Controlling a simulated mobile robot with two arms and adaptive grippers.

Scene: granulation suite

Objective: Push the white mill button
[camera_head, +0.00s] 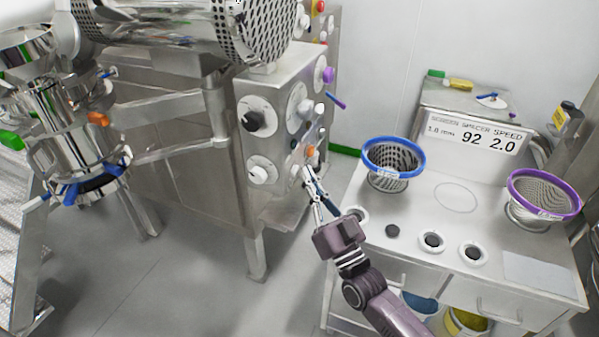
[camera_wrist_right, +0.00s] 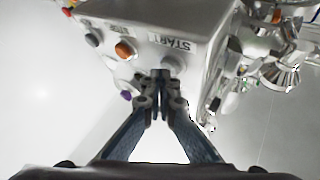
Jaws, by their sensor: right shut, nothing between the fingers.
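The steel machine's control panel (camera_head: 290,115) has several buttons and knobs. My right gripper (camera_head: 309,178) is shut and empty, its fingertips at the lower right of this panel, just below an orange button (camera_head: 310,152). In the right wrist view, the shut fingertips (camera_wrist_right: 161,76) are in front of the panel, close to a whitish round button (camera_wrist_right: 172,62) they partly cover, beside an upside-down START label (camera_wrist_right: 168,43). The orange button also shows there (camera_wrist_right: 125,50). I cannot tell whether the fingertips touch the button. My left gripper is not in view.
A white bench (camera_head: 420,215) on the right carries a blue-rimmed sieve basket (camera_head: 394,158), a purple-rimmed one (camera_head: 543,196), and a display (camera_head: 475,135) reading 92 and 2.0. A purple button (camera_head: 327,75) is higher on the panel. The floor (camera_head: 200,275) before the machine is clear.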

